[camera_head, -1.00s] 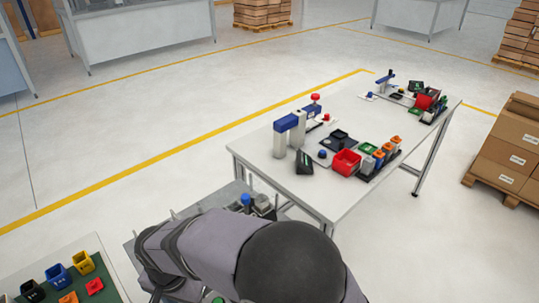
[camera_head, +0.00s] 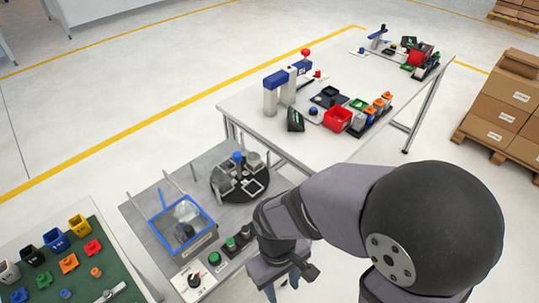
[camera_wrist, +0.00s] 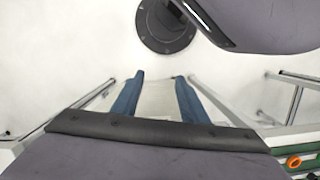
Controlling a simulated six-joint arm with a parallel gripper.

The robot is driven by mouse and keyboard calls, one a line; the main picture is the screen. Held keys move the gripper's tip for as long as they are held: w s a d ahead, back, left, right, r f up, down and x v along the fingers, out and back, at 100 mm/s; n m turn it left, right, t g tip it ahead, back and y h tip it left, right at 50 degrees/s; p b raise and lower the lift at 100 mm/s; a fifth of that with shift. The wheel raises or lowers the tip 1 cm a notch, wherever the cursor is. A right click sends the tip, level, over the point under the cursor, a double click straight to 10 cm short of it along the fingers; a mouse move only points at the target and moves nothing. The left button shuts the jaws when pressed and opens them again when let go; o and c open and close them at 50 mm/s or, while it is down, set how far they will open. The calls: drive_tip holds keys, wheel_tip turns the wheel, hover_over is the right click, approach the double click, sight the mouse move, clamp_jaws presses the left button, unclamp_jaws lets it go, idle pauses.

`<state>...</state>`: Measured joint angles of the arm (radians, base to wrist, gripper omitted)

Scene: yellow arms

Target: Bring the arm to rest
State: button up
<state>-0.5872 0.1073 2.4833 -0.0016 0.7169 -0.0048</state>
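My arm (camera_head: 335,205) spans the lower right of the head view, bent, with its wrist over the floor just right of the grey bench. My gripper (camera_head: 282,284) hangs below the wrist at the bottom of the head view, partly hidden by the wrist parts. In the wrist view my gripper (camera_wrist: 158,82) shows two blue fingers set apart, with only a pale surface between them. It is open and holds nothing.
The grey bench (camera_head: 150,225) carries a blue-framed box (camera_head: 183,221), a dark round fixture (camera_head: 238,180) and a button panel (camera_head: 237,244). A green mat (camera_head: 98,262) with coloured blocks lies lower left. A white table (camera_head: 250,118) stands behind. Boxes (camera_head: 505,110) stand right.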

drive_tip(key=w+d+r+m, duration=0.2)
drive_tip(key=d+m, duration=0.1)
drive_tip(key=d, duration=0.3)
drive_tip(key=w+d+r+m+t+y, duration=0.1)
drive_tip(key=w+d+r+m, duration=0.1)
drive_tip(key=d, duration=0.4)
drive_tip(key=shift+m, duration=0.9)
drive_tip(key=shift+w+a, duration=0.1)
drive_tip(key=shift+c, duration=0.4)
